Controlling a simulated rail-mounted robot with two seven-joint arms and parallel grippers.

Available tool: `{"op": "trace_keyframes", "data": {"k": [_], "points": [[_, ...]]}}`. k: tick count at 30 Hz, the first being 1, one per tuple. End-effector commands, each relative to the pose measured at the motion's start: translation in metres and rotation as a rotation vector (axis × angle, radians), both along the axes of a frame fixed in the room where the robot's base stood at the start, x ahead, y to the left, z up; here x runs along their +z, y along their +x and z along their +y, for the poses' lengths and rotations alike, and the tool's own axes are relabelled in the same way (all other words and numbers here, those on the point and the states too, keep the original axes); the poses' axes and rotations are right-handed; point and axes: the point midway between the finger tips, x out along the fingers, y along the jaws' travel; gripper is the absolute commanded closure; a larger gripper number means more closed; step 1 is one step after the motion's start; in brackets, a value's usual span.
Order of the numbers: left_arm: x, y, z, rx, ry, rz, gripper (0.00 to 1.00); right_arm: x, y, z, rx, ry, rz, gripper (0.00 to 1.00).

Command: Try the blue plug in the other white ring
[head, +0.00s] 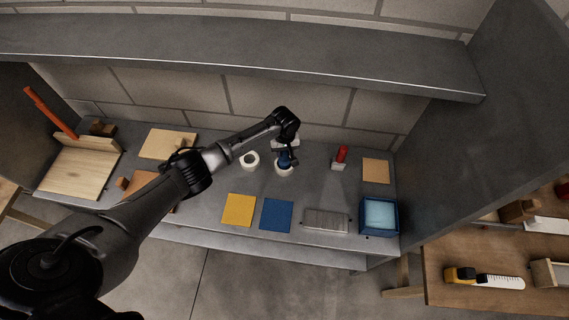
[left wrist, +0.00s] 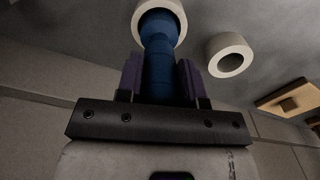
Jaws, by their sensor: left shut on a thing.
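The blue plug (left wrist: 158,62) is between the fingers of my left gripper (head: 287,162), which is shut on it. In the left wrist view the plug's far end is at the opening of a white ring (left wrist: 181,22); how deep it sits I cannot tell. In the head view this white ring (head: 284,170) stands on the grey bench below the gripper, partly hidden by it. The other white ring (head: 249,161) stands empty to the left; it also shows in the left wrist view (left wrist: 230,54). My right gripper is not in view.
A yellow mat (head: 238,210) and a blue mat (head: 276,214) lie near the front edge. A red-handled item (head: 341,157), a grey tray (head: 326,221) and a blue bin (head: 379,215) are to the right. A shelf (head: 240,55) overhangs the bench.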

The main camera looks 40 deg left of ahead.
Motion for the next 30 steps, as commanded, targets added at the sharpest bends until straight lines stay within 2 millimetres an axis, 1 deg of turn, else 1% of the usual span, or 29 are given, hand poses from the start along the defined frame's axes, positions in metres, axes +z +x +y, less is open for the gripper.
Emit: {"op": "trace_keyframes", "data": {"k": [9,30], "points": [[-0.0083,-0.0001,-0.0005,-0.001,-0.001,0.001,1.00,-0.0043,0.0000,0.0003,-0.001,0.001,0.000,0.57],[-0.0106,-0.0001,-0.0002,0.000,-0.001,0.001,1.00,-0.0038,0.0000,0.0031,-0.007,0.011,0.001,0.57]]}}
